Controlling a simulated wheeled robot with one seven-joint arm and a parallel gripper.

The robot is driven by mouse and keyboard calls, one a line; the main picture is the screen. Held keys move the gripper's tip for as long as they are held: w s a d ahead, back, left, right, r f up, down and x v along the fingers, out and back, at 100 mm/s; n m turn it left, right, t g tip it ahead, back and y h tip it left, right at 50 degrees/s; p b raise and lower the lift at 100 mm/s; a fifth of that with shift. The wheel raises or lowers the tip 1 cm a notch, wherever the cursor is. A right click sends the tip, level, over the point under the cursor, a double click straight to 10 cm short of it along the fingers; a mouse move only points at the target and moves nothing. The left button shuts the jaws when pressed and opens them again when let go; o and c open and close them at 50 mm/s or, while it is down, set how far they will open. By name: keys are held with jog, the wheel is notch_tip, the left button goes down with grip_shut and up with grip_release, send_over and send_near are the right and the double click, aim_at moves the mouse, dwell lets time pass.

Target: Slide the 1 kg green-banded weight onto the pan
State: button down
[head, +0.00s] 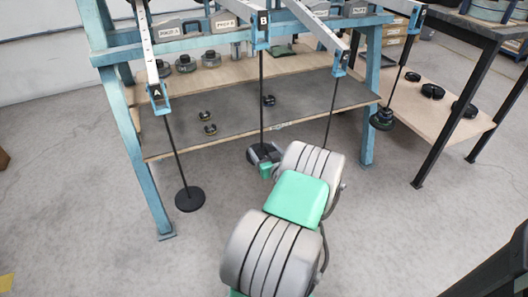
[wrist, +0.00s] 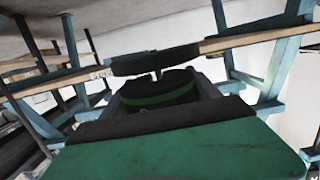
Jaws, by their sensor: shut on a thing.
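A dark round weight with a green band (wrist: 158,92) sits between the jaws of my gripper (wrist: 160,103) in the wrist view, which looks upside down. My gripper is shut on it. A dark flat disc, the pan (wrist: 155,62), lies just beyond the weight. A narrow gap with a short piece of rod shows between them, so the weight appears above the pan, apart from it. Whether the rod is inside the weight's slot is hidden. In the head view my gripper (head: 265,160) is at the foot of the rod (head: 262,105) under lever B (head: 263,20); my arm partly covers this spot.
An empty pan (head: 189,199) hangs under lever A at left. The left floor is clear.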

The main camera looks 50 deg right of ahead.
aim_at(259, 145)
jog(key=shift+w+d+r, duration=0.15)
jog(key=shift+w+d, duration=0.05)
jog(key=shift+w, duration=0.1)
jog(key=shift+b+x, duration=0.35)
jog(key=shift+x, duration=0.6)
jog(key=shift+w+d+r+b, duration=0.2)
jog(key=shift+w+d+b, duration=0.35)
jog(key=shift+w, duration=0.4)
jog(key=shift+f+b, duration=0.45)
dwell(0.9)
jog(key=shift+c, duration=2.2)
grip_release()
jog(key=o, duration=0.4)
jog(key=shift+f, duration=0.1)
jog(key=shift+c, duration=0.2)
jog(key=shift+s+a+f, duration=0.1)
jog(key=shift+f, duration=0.1)
